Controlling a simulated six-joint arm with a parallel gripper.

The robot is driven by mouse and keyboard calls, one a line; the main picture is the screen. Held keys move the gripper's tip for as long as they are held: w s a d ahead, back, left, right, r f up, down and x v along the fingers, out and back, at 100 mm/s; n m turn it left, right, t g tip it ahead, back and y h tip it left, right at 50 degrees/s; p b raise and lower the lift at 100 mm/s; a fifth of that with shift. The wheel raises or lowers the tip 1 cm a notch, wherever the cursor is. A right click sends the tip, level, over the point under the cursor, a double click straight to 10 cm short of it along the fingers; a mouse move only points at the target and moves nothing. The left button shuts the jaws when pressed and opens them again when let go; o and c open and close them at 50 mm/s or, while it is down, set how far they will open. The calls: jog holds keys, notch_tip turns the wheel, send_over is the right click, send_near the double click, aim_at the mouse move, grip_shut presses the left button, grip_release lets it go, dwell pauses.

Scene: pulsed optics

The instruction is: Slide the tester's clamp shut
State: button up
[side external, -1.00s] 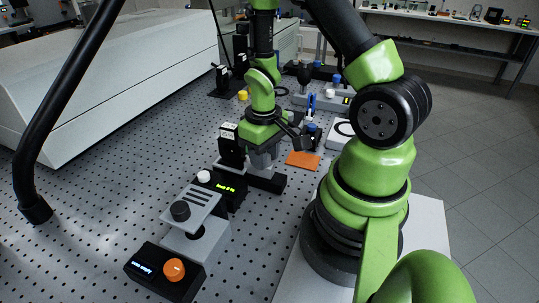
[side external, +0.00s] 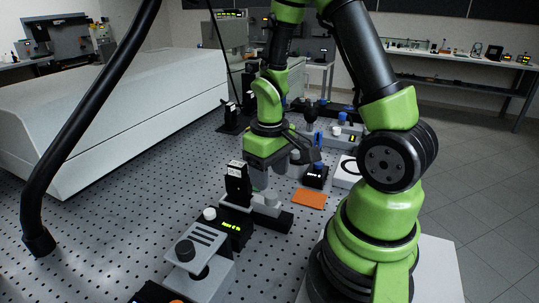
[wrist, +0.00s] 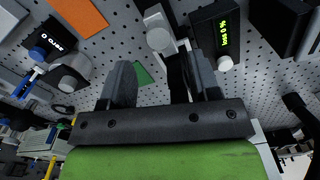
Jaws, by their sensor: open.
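The tester has a black box with a green display (side external: 236,226) and a white knob (side external: 209,214); in the wrist view its display (wrist: 223,33) is at upper right. Beside it is a dark rail (side external: 278,221) with a black upright block (side external: 238,184) and a grey round-ended part (side external: 266,199), seemingly the clamp. That grey part (wrist: 159,39) lies just beyond my fingers in the wrist view. My gripper (wrist: 163,78) is open and empty, above the rail; it also shows in the side view (side external: 272,172). My fingers partly hide the rail, so I cannot tell the clamp's gap.
An orange pad (side external: 310,199) lies right of the rail. A small black box with a blue knob (side external: 316,175) stands behind it. A grey device with a black knob (side external: 186,251) is in front. A large white housing (side external: 120,110) stands left; perforated table is bare between.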

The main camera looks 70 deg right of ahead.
jog(key=shift+r, duration=2.25)
notch_tip(320, 180, up, 8)
jog(key=t, duration=0.3)
send_over(269, 195)
jog(key=a, duration=0.5)
jog(key=s+a+r+m+t+y, duration=0.1)
jog(key=s+a+r+t+y, duration=0.1)
jog(key=s+a+r+t, duration=0.2)
notch_tip(269, 195, up, 3)
jog(key=shift+s+a+r, duration=0.15)
jog(key=shift+s+a, duration=0.85)
jog(key=shift+s, duration=0.15)
